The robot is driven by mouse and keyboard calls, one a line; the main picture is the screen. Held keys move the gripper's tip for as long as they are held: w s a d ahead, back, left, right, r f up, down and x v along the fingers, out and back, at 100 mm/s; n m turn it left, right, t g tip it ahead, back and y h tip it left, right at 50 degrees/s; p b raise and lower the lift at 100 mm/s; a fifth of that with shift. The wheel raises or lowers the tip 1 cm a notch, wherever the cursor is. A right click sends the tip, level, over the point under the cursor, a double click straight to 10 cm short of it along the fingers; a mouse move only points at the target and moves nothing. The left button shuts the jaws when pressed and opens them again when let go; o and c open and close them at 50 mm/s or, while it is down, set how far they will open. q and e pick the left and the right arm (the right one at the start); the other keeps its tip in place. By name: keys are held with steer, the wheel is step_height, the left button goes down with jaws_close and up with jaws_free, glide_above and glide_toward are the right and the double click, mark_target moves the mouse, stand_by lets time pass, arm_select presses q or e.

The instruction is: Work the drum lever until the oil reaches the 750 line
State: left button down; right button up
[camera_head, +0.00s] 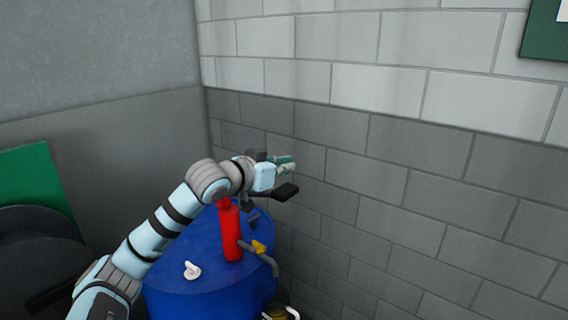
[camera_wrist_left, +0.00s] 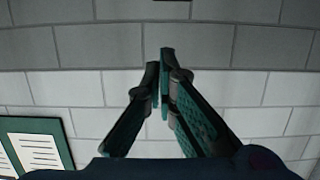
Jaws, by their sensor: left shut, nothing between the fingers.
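The blue drum (camera_head: 190,297) stands in the corner by the wall. A red pump body (camera_head: 229,232) rises from its top, with a yellow part (camera_head: 259,247) and a grey bent spout at its right side. A black bar, which looks like the pump lever's end (camera_head: 286,191), sticks out right above the pump; the rest of the lever is mostly hidden behind my arm. My left gripper (camera_head: 288,164) is just above this bar, shut and empty. Its fingertips meet in the left wrist view (camera_wrist_left: 161,66). The oil level and the 750 line cannot be made out.
The brick wall (camera_head: 400,150) is close behind and to the right of the gripper. A white cap (camera_head: 191,270) sits on the drum top. A small vessel (camera_head: 278,313) is cut off at the bottom edge. A green-framed notice (camera_wrist_left: 38,146) hangs on the wall. Dark, round-topped objects stand at left.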

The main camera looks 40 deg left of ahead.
mark_target(284, 193)
arm_select(q)
step_height(284, 193, down, 3)
steer(key=shift+f+b, duration=0.2)
steer(key=shift+b, duration=0.15)
steer(key=shift+s+a+f, duration=0.1)
steer(key=shift+s+f, duration=0.1)
steer(key=shift+f, duration=0.05)
steer(key=shift+w+f, duration=0.1)
steer(key=shift+f, duration=0.1)
steer(key=d+f+m+y+b, duration=0.2)
steer(key=d+f+m+b, duration=0.1)
steer(key=f, duration=1.1)
steer(key=shift+d+m+b, duration=0.3)
steer(key=shift+d+m, duration=0.3)
steer(key=shift+d, duration=0.05)
